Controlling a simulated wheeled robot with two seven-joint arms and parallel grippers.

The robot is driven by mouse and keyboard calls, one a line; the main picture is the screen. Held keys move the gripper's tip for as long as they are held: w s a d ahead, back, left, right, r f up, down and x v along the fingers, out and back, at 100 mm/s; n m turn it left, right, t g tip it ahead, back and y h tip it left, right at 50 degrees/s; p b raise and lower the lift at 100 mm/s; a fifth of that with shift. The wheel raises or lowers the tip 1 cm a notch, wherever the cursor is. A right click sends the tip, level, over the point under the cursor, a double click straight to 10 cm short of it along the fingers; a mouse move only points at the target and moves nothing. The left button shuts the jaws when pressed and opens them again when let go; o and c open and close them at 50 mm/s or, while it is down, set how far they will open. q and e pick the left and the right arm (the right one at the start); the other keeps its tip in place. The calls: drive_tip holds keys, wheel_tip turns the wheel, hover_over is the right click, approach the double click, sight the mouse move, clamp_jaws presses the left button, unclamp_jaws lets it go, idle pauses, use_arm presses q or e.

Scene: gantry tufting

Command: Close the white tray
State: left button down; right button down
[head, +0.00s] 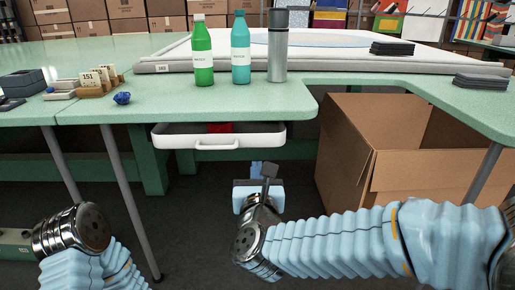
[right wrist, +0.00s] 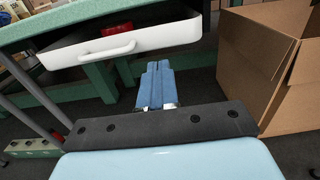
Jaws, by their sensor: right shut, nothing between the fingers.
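The white tray (head: 262,140) hangs under the green table like a drawer. It stands out from below the table edge, open at the top, with a curved white handle (head: 217,143) on its front. It also shows at the upper left of the right wrist view (right wrist: 170,38), with its handle (right wrist: 108,50). A red thing (head: 221,127) lies inside. My right gripper (head: 264,170) is below and a little right of the tray's front, apart from it. Its blue fingers are together and empty in the right wrist view (right wrist: 157,85). My left gripper is out of view.
A large open cardboard box (head: 345,150) stands on the floor right of the tray. Grey table legs (head: 122,190) stand at the left. Green and teal bottles and a grey flask (head: 277,50) stand on the table (head: 330,80) above the tray.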

sight(257, 140)
drive_tip(key=w+p, duration=0.1)
drive_tip(key=w, duration=1)
drive_tip(key=shift+w+f, duration=0.15)
drive_tip(key=shift+w, duration=0.05)
drive_tip(key=w+b, duration=0.2)
drive_tip(key=w, duration=0.1)
drive_tip(key=shift+w, duration=0.3)
drive_tip(key=shift+d+r, duration=0.1)
drive_tip(key=shift+r, duration=0.25)
